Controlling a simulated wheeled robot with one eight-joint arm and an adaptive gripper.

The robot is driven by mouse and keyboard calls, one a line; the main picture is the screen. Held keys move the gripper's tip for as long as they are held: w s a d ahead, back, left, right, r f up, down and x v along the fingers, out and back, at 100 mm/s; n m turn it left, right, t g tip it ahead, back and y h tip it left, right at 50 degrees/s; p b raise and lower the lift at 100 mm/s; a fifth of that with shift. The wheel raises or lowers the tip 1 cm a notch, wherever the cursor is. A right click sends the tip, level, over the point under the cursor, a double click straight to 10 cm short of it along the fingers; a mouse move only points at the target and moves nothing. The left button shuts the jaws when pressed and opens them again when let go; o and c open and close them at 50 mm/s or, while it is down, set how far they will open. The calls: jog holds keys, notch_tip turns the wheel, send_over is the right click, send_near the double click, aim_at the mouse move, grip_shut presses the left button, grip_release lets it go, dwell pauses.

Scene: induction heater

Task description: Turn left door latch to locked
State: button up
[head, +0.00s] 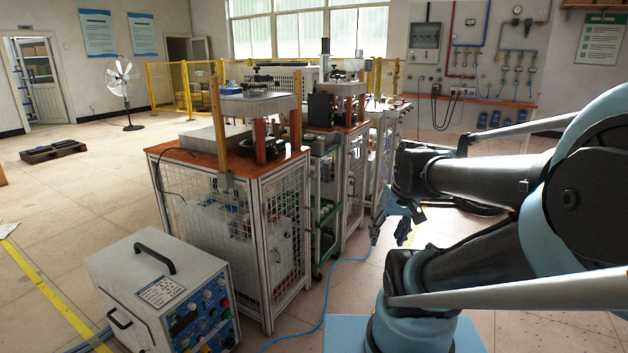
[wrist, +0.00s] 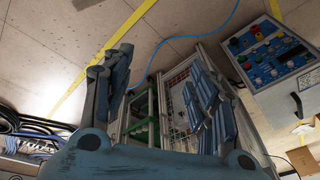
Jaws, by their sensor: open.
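The mesh-sided cabinet (head: 235,215) with an orange top stands left of centre in the head view. Its latch is too small to make out in either view. In the wrist view, framed mesh panels of a cabinet (wrist: 178,97) show between and behind my fingers. My gripper (head: 390,232) hangs right of the cabinets in the head view, apart from them and pointing down. In the wrist view my gripper (wrist: 160,75) has its two fingers wide apart with nothing between them. The right finger covers part of the mesh panels.
A grey control box (head: 165,295) with coloured knobs stands on the floor at front left; it also shows in the wrist view (wrist: 272,55). A blue hose (head: 333,285) crosses the floor. Green shelves (head: 326,215) stand between the cabinets. Open floor lies at left.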

jog(key=w+a+r+n+t+y, duration=0.1)
jog(key=w+a+r+n+y, duration=0.15)
jog(key=w, duration=0.75)
jog(key=w+a+r+n+y, duration=0.1)
jog(key=w+a+n+y, duration=0.2)
jog(key=w, duration=0.7)
jog(key=w+a+r+n+t+y, duration=0.15)
jog(key=w+a, duration=0.25)
jog(key=w, duration=0.6)
jog(key=n+t+y, duration=0.3)
jog(key=n+y, duration=0.1)
jog(key=y, duration=0.4)
send_near(316, 176)
jog(key=x, duration=1)
jog(key=shift+a+r, duration=0.1)
jog(key=shift+a, duration=0.3)
jog(key=c, duration=1.1)
